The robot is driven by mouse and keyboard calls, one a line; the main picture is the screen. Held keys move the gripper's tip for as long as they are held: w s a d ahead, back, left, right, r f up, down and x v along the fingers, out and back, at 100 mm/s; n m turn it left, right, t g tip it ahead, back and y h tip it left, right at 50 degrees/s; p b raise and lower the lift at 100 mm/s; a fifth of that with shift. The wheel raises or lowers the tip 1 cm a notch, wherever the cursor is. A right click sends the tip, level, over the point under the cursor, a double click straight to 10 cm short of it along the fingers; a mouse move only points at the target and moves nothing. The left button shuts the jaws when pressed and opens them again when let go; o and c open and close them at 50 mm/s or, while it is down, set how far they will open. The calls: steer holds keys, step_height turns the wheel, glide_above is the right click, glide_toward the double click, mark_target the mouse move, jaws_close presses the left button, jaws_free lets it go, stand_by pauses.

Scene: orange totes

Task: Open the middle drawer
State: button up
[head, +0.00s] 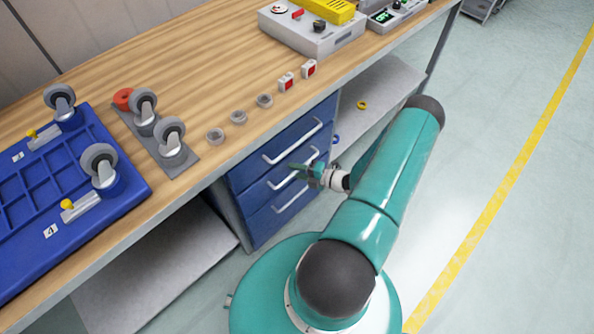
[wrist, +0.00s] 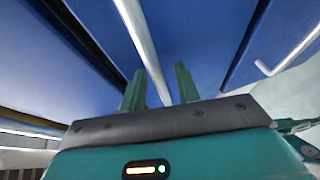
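A blue drawer unit with three stacked drawers stands under the workbench in the head view. The middle drawer (head: 262,192) has a pale bar handle (head: 284,181) and looks shut. The top drawer (head: 280,150) and bottom drawer (head: 275,215) also look shut. My gripper (head: 299,168) is in front of the unit, near the right part of the middle handle. In the wrist view my gripper's two green fingers (wrist: 160,85) stand apart, with a pale handle bar (wrist: 145,45) running between or just beyond them. I cannot tell whether they touch it.
The wooden bench top (head: 200,60) overhangs the drawers. On it are a blue tray (head: 20,222), caster wheels (head: 170,137), grey rings (head: 239,117) and a control box (head: 325,38). A shelf (head: 375,92) lies right of the drawers. Floor to the right is clear.

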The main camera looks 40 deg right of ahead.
steer(key=shift+c, duration=0.2)
jaws_close()
steer(key=shift+s, duration=0.1)
steer(key=s, duration=2.5)
steer(key=shift+s+d, duration=0.25)
steer(key=shift+d, duration=0.05)
steer(key=shift+o, duration=0.2)
jaws_free()
steer(key=shift+d, duration=0.1)
